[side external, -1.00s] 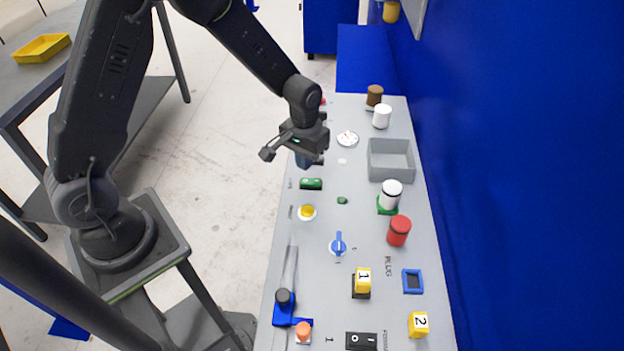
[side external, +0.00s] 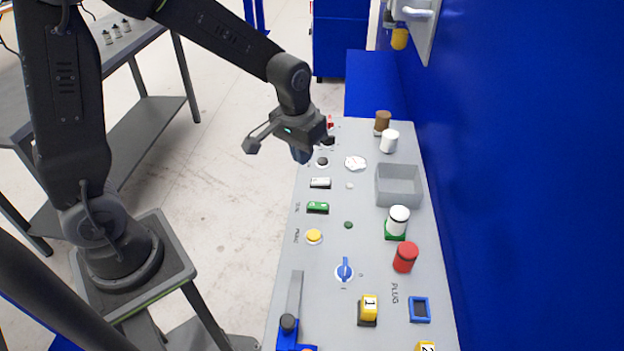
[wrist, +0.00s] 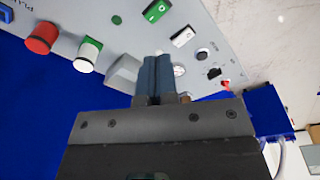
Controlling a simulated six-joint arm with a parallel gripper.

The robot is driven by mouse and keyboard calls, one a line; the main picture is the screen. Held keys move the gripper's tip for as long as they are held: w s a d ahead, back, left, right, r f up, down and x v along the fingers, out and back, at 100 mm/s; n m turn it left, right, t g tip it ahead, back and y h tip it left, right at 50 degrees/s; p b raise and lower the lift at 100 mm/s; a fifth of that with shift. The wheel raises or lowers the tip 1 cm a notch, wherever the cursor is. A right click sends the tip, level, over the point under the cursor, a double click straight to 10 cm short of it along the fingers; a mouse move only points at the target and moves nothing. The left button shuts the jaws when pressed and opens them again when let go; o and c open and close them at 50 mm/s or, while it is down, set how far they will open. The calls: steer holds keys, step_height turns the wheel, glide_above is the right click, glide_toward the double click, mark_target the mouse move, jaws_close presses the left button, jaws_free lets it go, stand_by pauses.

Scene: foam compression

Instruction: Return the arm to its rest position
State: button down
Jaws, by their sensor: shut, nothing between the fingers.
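My gripper (side external: 301,153) hangs above the far left edge of the grey panel table (side external: 335,230) in the side view, pointing down. In the wrist view its two blue-grey fingers (wrist: 156,78) are pressed together with nothing between them. The arm is bent at the elbow and reaches out from its stand. No object is in contact with the fingers as far as I can see.
The panel carries a grey bin (side external: 398,186), a red cylinder (side external: 405,257), a white cylinder on a green base (side external: 397,221), a yellow button (side external: 314,236), a blue switch (side external: 344,270) and yellow block 1 (side external: 369,306). A blue wall (side external: 520,180) runs along the right.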

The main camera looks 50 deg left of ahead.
steer(key=s+r+m+t, duration=0.2)
steer(key=s+r+t, duration=0.2)
steer(key=s+r, duration=0.8)
steer(key=s+d, duration=0.1)
steer(key=s, duration=0.3)
steer(key=shift+s+r, duration=0.25)
steer(key=shift+r, duration=0.15)
steer(key=w+f+m+g, duration=0.2)
steer(key=w+f+m, duration=0.2)
steer(key=w+f, duration=0.3)
steer(key=w+f+m+g, duration=0.3)
steer(key=w+f+m, duration=0.2)
steer(key=w, duration=0.9)
step_height(320, 180, down, 2)
steer(key=shift+w+d+f, duration=0.1)
steer(key=shift+w+d, duration=0.05)
steer(key=shift+w, duration=0.1)
